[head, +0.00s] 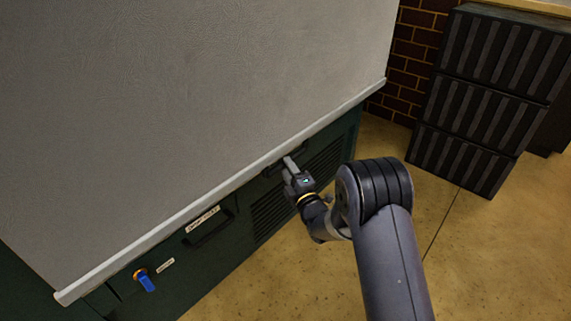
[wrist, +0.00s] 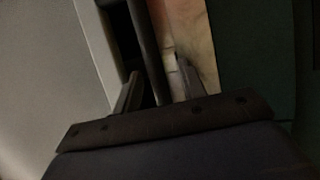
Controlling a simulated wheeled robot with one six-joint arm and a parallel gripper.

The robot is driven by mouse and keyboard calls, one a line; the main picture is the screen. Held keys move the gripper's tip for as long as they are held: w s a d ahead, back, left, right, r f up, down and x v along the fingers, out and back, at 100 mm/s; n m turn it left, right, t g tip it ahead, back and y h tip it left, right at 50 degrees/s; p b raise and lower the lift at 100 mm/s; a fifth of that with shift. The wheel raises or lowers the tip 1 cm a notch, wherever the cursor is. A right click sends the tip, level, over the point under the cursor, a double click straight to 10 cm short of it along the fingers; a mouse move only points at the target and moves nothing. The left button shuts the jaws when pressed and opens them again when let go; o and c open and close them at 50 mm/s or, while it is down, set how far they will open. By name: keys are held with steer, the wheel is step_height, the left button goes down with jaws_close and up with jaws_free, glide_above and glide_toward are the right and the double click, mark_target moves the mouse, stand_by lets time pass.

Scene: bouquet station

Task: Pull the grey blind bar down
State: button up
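The grey blind bar (head: 160,232) is a long pale strip along the lower edge of the grey blind (head: 170,100). It runs slantwise across the front of the dark green cabinet (head: 225,250). In the wrist view the bar (wrist: 92,45) is a pale strip to the left of my fingers. My gripper (head: 291,163) is just below the bar's right half, in front of the cabinet. In the wrist view its fingers (wrist: 158,78) are apart, with a dark rod (wrist: 146,40) running between them and a gap beside it. Whether they touch the rod is unclear.
A dark handle (head: 208,232) with a white label and a blue knob (head: 146,284) are on the cabinet front, left of my gripper. Vent slats (head: 270,215) lie below it. Stacked dark crates (head: 483,95) stand at the right by a brick wall.

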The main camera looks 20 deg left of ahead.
steer(key=p+v, duration=0.2)
steer(key=v, duration=0.6)
steer(key=shift+s+d, duration=0.15)
steer(key=shift+f, duration=0.1)
steer(key=b+x, duration=0.3)
steer(key=x, duration=0.7)
steer(key=shift+w+a, duration=0.35)
steer(key=shift+r, duration=0.6)
steer(key=shift+d, duration=0.1)
